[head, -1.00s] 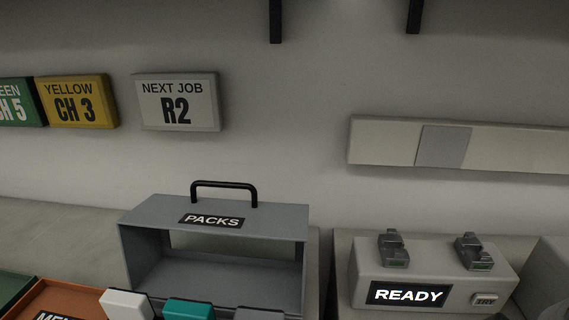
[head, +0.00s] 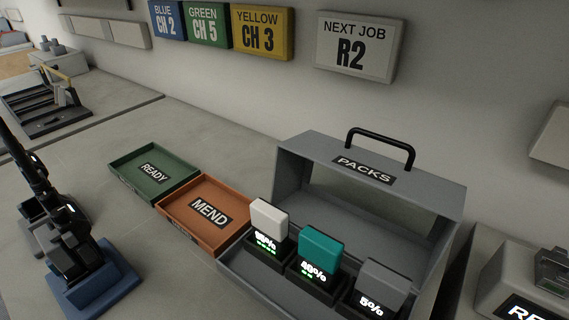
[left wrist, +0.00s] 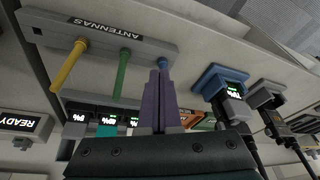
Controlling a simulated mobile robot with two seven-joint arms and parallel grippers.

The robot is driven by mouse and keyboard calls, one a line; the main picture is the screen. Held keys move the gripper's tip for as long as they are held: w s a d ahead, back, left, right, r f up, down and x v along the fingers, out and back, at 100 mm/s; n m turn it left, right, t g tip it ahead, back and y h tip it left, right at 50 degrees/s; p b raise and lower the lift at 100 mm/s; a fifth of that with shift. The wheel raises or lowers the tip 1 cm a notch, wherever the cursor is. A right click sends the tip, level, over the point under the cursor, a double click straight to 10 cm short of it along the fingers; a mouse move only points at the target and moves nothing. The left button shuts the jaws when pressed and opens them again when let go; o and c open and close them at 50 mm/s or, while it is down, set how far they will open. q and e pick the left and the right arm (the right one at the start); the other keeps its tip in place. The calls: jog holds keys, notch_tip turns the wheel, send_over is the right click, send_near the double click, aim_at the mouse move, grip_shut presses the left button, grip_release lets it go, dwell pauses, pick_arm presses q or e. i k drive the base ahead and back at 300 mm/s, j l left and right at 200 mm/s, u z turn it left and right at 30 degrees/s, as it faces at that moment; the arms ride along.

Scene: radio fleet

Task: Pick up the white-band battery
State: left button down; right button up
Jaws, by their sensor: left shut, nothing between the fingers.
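The white-band battery (head: 268,217) stands upright in the front of the grey PACKS box (head: 291,154), leftmost of the batteries there. Its lit display faces forward with green bars. A teal-band battery (head: 319,245) stands beside it, and a grey-band battery (head: 382,279) reading 5% is at the right. In the left wrist view my left gripper (left wrist: 158,76) has its two purple fingers together, empty. The batteries show small behind it, the teal one (left wrist: 106,130) to the left of the fingers; the white one is partly hidden near the finger base. My right gripper is not seen.
A green READY tray (head: 128,160) and an orange MEND tray (head: 180,192) lie left of the box. Radios stand in blue and grey holders (head: 97,290) at the left. An ANTENNAS rack (left wrist: 60,28) shows close by in the left wrist view.

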aim_at(270, 223)
jog(key=l+u, duration=0.15)
jog(key=u, duration=0.3)
jog(key=l+u, duration=0.15)
jog(key=u, duration=0.25)
jog(key=l+u, duration=0.15)
jog(key=u, duration=0.3)
jog(key=k+l+u, duration=0.1)
jog(key=u, duration=0.3)
